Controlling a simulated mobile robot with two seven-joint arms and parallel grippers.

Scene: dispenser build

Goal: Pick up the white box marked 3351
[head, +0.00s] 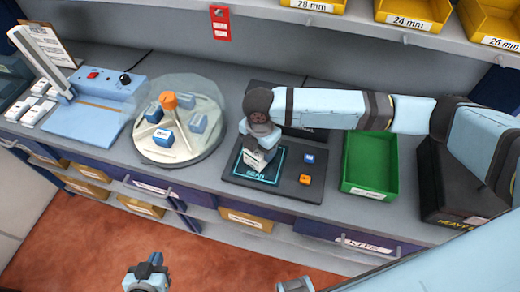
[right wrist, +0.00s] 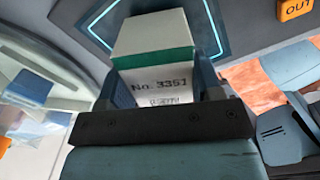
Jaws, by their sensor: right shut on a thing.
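The white box marked No. 3351 (right wrist: 155,82) has a green band and sits between the fingers of my right gripper (right wrist: 165,95) in the right wrist view. In the head view the right gripper (head: 262,146) is shut on the box (head: 255,164), over the glowing SCAN square (head: 275,178). I cannot tell whether the box touches the pad. My left gripper (head: 147,274) is at the bottom of the head view, away from the bench, and its jaw opening is unclear.
The dark scan pad (head: 240,184) has a blue and an orange button (head: 305,180). A green bin (head: 370,165) is to its right. A round turntable with a clear cover (head: 180,125) and blue boxes is to its left. Yellow bins (head: 413,12) line the shelf above.

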